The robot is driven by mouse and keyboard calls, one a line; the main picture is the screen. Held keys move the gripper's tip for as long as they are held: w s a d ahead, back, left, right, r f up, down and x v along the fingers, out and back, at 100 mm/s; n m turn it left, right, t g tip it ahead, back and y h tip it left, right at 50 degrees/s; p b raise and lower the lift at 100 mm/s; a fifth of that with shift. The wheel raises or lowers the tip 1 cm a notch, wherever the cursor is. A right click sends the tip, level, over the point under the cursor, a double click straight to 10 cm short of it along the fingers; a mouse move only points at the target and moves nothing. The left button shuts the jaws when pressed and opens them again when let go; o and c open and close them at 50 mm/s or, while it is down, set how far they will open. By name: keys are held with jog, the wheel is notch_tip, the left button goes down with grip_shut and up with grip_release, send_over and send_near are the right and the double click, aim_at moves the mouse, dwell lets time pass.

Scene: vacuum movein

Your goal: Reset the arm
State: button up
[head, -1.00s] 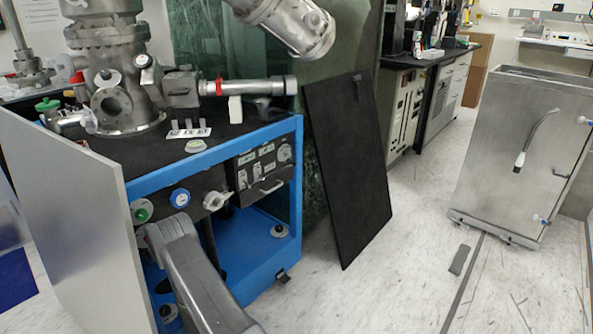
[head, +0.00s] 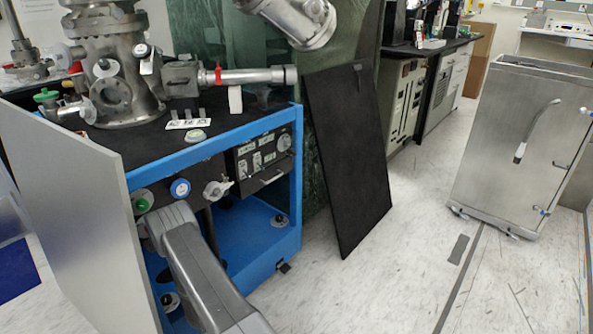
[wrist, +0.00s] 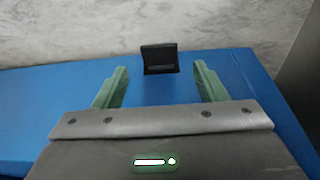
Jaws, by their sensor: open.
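My gripper (wrist: 160,86) shows in the wrist view with its two green fingers wide apart and nothing between them. It is above a blue surface, and a small black block (wrist: 160,58) stands at that surface's far edge, beyond the fingertips. In the head view my grey arm reaches from the bottom toward the blue-framed vacuum cart (head: 290,190); the gripper itself is hidden there.
A grey panel (head: 75,220) stands at the cart's left side. A black panel (head: 348,160) leans to its right. A steel cabinet (head: 515,150) stands at the right. Open floor (head: 400,250) lies between the cart and the cabinet.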

jog(key=b+x, duration=0.1)
jog(key=x, duration=0.3)
jog(key=shift+s, duration=0.1)
jog(key=shift+f+b, duration=0.4)
jog(key=shift+b, duration=0.15)
jog(key=y+b, duration=0.1)
jog(key=b, duration=0.2)
jog(key=shift+f+t, duration=0.2)
jog(key=shift+t, duration=0.1)
jog(key=shift+f+b, duration=0.1)
jog(key=shift+b, duration=0.5)
